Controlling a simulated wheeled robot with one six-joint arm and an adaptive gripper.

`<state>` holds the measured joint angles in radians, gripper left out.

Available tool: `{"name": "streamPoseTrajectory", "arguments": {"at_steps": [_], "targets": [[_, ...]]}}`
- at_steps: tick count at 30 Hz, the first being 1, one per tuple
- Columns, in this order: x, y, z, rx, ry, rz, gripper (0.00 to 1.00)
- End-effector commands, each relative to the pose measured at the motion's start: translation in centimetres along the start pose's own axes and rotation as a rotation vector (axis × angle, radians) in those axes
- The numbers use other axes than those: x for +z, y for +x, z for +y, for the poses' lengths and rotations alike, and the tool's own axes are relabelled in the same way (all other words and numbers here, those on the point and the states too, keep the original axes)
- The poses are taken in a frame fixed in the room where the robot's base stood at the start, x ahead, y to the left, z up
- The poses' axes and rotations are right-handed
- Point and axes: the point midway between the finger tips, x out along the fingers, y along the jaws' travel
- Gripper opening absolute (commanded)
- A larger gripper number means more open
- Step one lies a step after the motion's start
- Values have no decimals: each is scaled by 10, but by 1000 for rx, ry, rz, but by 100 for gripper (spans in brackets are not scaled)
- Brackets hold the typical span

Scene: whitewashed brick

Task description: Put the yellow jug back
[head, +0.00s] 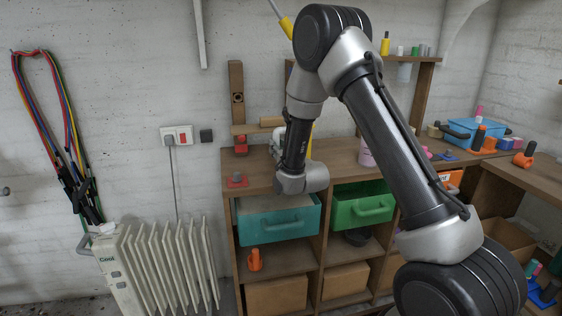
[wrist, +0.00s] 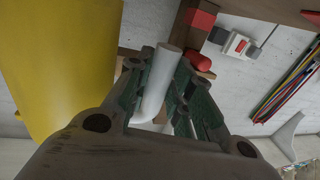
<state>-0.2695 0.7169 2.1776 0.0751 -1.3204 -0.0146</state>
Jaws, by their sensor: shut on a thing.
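The yellow jug (wrist: 60,65) fills the left of the wrist view, close beside my gripper. A white curved bar, which looks like its handle (wrist: 160,80), runs between my fingers. My gripper (wrist: 165,95) is shut on this handle. In the head view the arm hides most of the jug, and only a narrow yellow strip (head: 310,140) shows behind my wrist, above the wooden bench. I cannot tell whether the jug's base touches anything.
The wooden bench (head: 345,160) has teal (head: 275,225) and green (head: 360,212) drawers below. A red block (head: 240,146) stands left of my wrist, and a pink cup (head: 366,152) to its right. A blue box (head: 470,133) is farther right. A white radiator (head: 150,268) stands at left.

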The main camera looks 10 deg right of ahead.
Motion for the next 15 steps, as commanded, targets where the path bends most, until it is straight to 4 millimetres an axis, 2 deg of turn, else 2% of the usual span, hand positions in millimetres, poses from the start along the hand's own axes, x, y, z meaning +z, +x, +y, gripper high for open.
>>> {"name": "streamPoseTrajectory", "arguments": {"at_steps": [9, 15], "targets": [[42, 0, 0, 0, 0, 0, 0], [45, 0, 0, 0, 0, 3, 0]]}}
